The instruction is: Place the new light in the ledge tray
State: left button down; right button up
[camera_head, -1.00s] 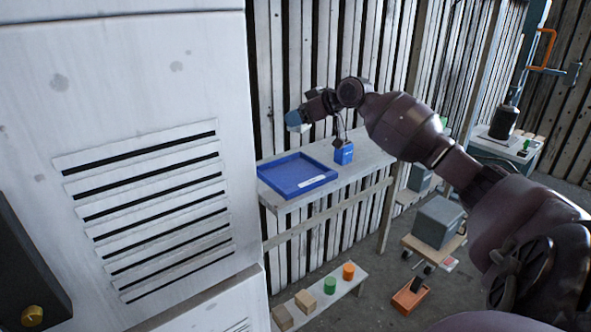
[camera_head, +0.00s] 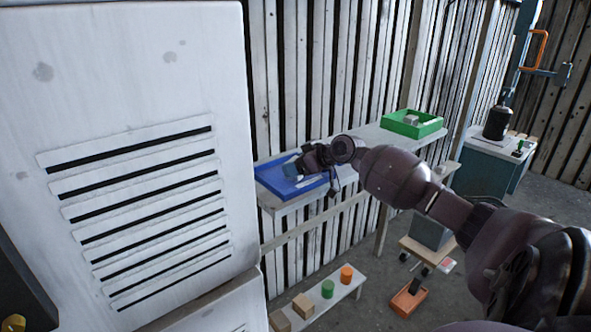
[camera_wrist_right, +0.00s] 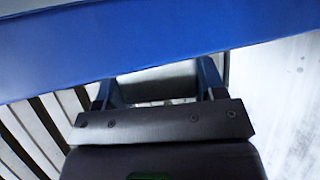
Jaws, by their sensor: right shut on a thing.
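The blue tray (camera_head: 268,181) sits on the wooden ledge against the plank wall in the head view. My right gripper (camera_head: 293,168) is low over the tray, its blue fingertips pointing left and hiding part of the tray. In the right wrist view the right gripper (camera_wrist_right: 163,88) is shut on a grey, block-like thing (camera_wrist_right: 160,82), probably the light; its shape is mostly hidden. A broad blue surface (camera_wrist_right: 150,40), likely the tray, crosses the top of that view. I cannot tell whether the held thing touches the tray. My left gripper is not in view.
A green tray (camera_head: 413,124) with a small pale object stands further right on the ledge (camera_head: 368,134). A white louvred housing (camera_head: 130,100) fills the left. A low bench (camera_head: 318,304) below carries small coloured blocks. A grey box (camera_head: 430,232) stands on a cart.

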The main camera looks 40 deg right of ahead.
jog(key=shift+f, duration=0.5)
jog(key=o, duration=1)
jog(key=shift+c, duration=0.2)
jog(key=shift+s+d+r, duration=0.1)
jog(key=shift+s+r, duration=0.05)
jog(key=shift+s, duration=0.1)
jog(key=p+v, duration=0.2)
jog(key=v, duration=0.9)
jog(key=shift+s, duration=0.2)
